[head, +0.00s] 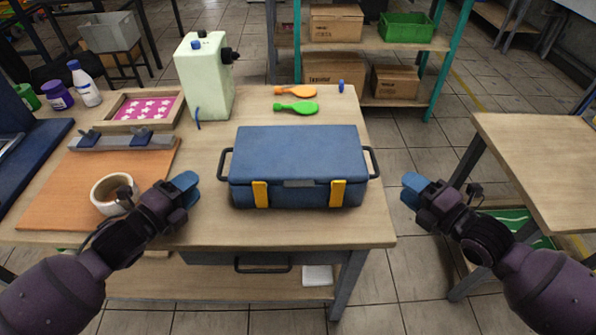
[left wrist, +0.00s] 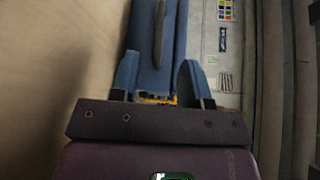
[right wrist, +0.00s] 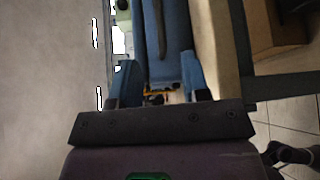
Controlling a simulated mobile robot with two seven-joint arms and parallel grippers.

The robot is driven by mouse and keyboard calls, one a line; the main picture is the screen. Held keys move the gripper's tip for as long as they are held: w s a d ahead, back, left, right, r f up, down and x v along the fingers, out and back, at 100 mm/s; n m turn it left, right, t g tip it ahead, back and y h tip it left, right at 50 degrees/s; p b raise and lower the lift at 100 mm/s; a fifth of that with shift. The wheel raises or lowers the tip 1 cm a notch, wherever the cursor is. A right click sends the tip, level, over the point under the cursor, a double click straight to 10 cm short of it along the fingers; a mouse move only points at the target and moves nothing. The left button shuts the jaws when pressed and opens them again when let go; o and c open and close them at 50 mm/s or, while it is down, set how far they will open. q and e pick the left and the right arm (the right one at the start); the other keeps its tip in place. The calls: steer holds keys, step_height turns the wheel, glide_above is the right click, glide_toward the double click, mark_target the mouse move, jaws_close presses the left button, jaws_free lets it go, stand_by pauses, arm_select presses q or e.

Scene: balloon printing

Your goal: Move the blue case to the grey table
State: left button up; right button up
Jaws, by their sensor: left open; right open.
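The blue case (head: 297,160) lies closed on the wooden table (head: 215,224), with two yellow latches on its front and a dark handle at each side. My left gripper (head: 187,186) is open, to the left of the case and apart from it. My right gripper (head: 412,187) is open, off the table's right edge, to the right of the case. In the left wrist view the case (left wrist: 155,50) and a handle show beyond the open fingers (left wrist: 158,85). In the right wrist view the case (right wrist: 165,40) shows beyond the open fingers (right wrist: 155,85). No table in view is clearly grey.
Another table (head: 545,150) with a bare top stands at the right, across a floor gap. A mug (head: 113,193) sits near my left arm. A framed pink screen (head: 145,107) is at left.

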mark_target(220, 164)
arm_select(q)
steer(key=x, duration=0.9)
steer(key=shift+w+f, duration=0.1)
steer(key=shift+w, duration=0.05)
arm_select(e)
steer(key=x, duration=0.9)
steer(key=shift+w+a, duration=0.15)
steer(key=shift+a, duration=0.05)
arm_select(q)
jaws_close()
arm_select(e)
jaws_close()
steer(key=shift+r, duration=0.1)
